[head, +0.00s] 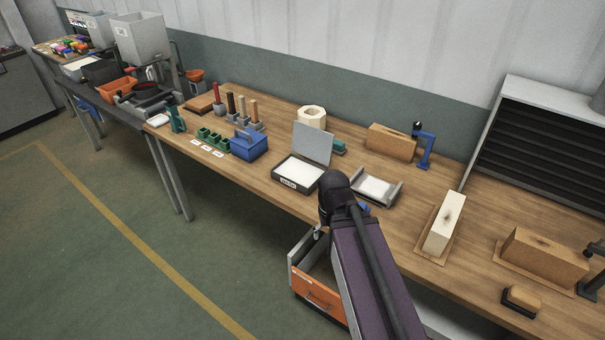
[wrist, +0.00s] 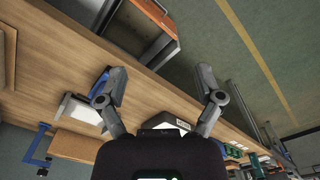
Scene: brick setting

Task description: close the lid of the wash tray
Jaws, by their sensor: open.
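The wash tray (head: 289,187) is a low black tray with a white inside and a label on its front, standing near the front edge of the wooden bench. Its grey lid (head: 312,143) stands up, open, at the back of the tray. In the wrist view part of the tray (wrist: 171,124) shows between and beyond my fingers, mostly hidden by my gripper body. My gripper (wrist: 160,76) is open, with its two fingers spread wide and nothing between them. In the head view my arm hides most of the gripper, just right of the tray.
A grey tray with white contents (head: 376,188) lies right of the wash tray. A blue box (head: 249,146) stands to its left. An open orange-fronted drawer (head: 318,292) juts out below the bench. A cream hexagonal block (head: 312,117) stands behind the lid.

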